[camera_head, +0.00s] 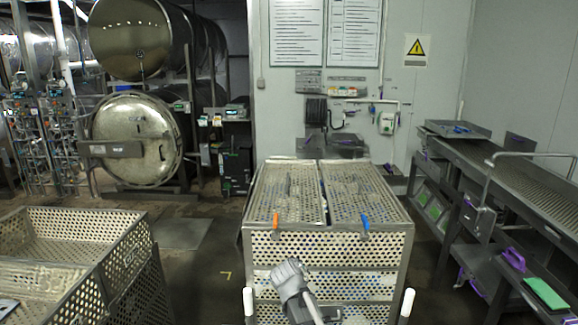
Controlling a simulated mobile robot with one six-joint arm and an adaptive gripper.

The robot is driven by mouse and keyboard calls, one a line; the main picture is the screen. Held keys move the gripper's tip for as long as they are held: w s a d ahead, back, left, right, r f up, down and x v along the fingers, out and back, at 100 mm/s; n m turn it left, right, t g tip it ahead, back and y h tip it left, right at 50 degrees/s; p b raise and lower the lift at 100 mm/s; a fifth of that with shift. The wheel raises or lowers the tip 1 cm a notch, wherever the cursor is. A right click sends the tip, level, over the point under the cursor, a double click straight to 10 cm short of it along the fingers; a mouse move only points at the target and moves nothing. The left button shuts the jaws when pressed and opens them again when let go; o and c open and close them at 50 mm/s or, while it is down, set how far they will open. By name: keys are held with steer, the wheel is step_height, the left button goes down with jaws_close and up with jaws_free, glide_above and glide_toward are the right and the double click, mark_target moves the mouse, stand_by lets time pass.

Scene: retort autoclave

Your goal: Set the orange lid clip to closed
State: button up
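The orange lid clip (276,220) is on the top front edge of the perforated metal basket (330,248), left of its middle. It looks small and roughly upright; I cannot tell whether it is open or closed. A blue clip (364,222) sits on the same edge further right, leaning slightly. Two perforated lid panels (288,190) cover the basket top, with a dark gap between them. My gripper (287,268) is in front of the basket, below the orange clip in the picture and apart from it. Its fingertips do not show clearly.
Two white-ended posts (248,302) (407,303) stand at the basket's front corners. An open perforated basket (75,216) is at the left. A metal conveyor bench (535,195) with purple and green items is at the right. Round autoclave doors (135,138) are behind. Floor shows between the baskets.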

steer(key=s+d+f+g+b, duration=0.3)
steer(key=s+d+f+b, duration=0.1)
steer(key=s+f, duration=0.3)
steer(key=s+d+f+n+g+y+b, duration=0.1)
steer(key=s+d+f+g+b, duration=0.3)
steer(key=s+f, duration=0.3)
steer(key=s+d+f+g+y+b, duration=0.1)
steer(key=s+d+f+g+b, duration=0.2)
steer(key=s, duration=0.6)
steer(key=d+f+b, duration=0.2)
steer(key=d+f, duration=0.1)
steer(key=f, duration=0.1)
steer(key=shift+s+f+g, duration=0.25)
steer(key=shift+g, duration=0.05)
